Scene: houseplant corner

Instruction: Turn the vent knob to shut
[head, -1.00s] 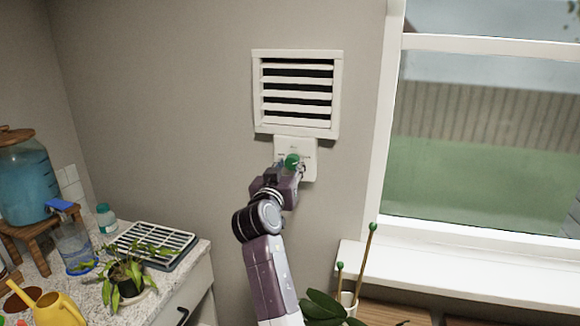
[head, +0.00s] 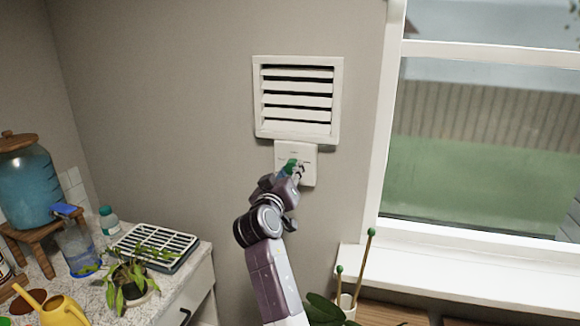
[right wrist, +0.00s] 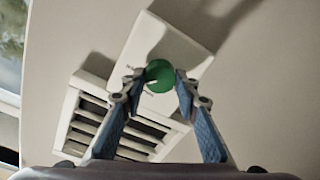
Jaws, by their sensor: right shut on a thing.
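The green vent knob (head: 290,165) sits on a white plate (head: 308,152) on the wall, just below the white slatted vent (head: 297,101). My right gripper (head: 292,168) is shut on the knob. In the right wrist view the knob (right wrist: 159,72) is held between the two fingertips, in front of the plate (right wrist: 183,43). A small white mark shows on the knob there. The vent's slats are tilted, with thin dark gaps between them. Part of the knob is hidden by the gripper in the head view. My left gripper is out of view.
A counter at the left holds a blue-filled dispenser (head: 30,185), a potted plant (head: 128,280), a yellow watering can (head: 62,311) and a rack (head: 152,245). A window (head: 485,130) is at the right. The wall around the vent is bare.

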